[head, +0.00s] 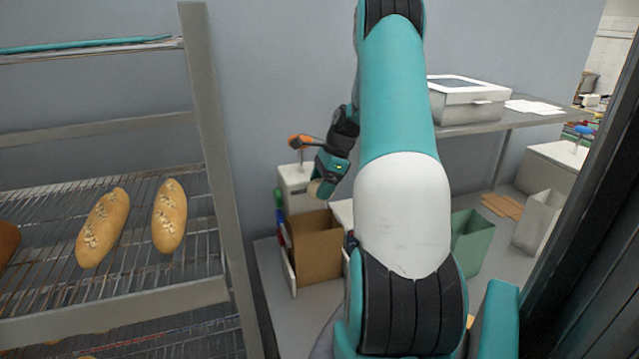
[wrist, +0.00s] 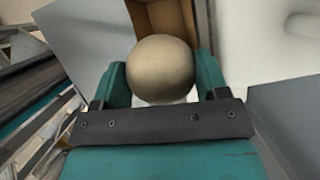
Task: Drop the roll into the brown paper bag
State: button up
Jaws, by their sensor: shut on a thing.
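A round, pale tan roll (wrist: 160,66) sits between the teal fingers of my gripper (wrist: 161,80) in the wrist view. My gripper (head: 322,188) is shut on it, and in the head view only a small pale part of the roll (head: 313,187) shows. The brown paper bag (head: 318,256) stands open and upright on the lower counter, below my gripper. In the wrist view, part of the brown bag (wrist: 176,16) shows beyond the roll. The bag's right side is partly hidden by my arm in the head view.
A green bag (head: 473,243) and a white bag (head: 539,221) stand right of my arm. A white box (head: 467,101) lies on the shelf above. A wire rack (head: 140,240) with two seeded loaves stands at left. A white device with an orange handle (head: 300,141) is behind the brown bag.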

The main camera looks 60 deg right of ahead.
notch_tip(320, 180, down, 4)
jog(key=b, duration=0.4)
jog(key=shift+f, duration=0.25)
jog(key=shift+r, duration=0.1)
jog(key=o, duration=1)
jog(key=shift+s, duration=0.1)
jog(key=p+v, duration=0.1)
jog(key=v, duration=1.6)
jog(key=shift+r, duration=0.2)
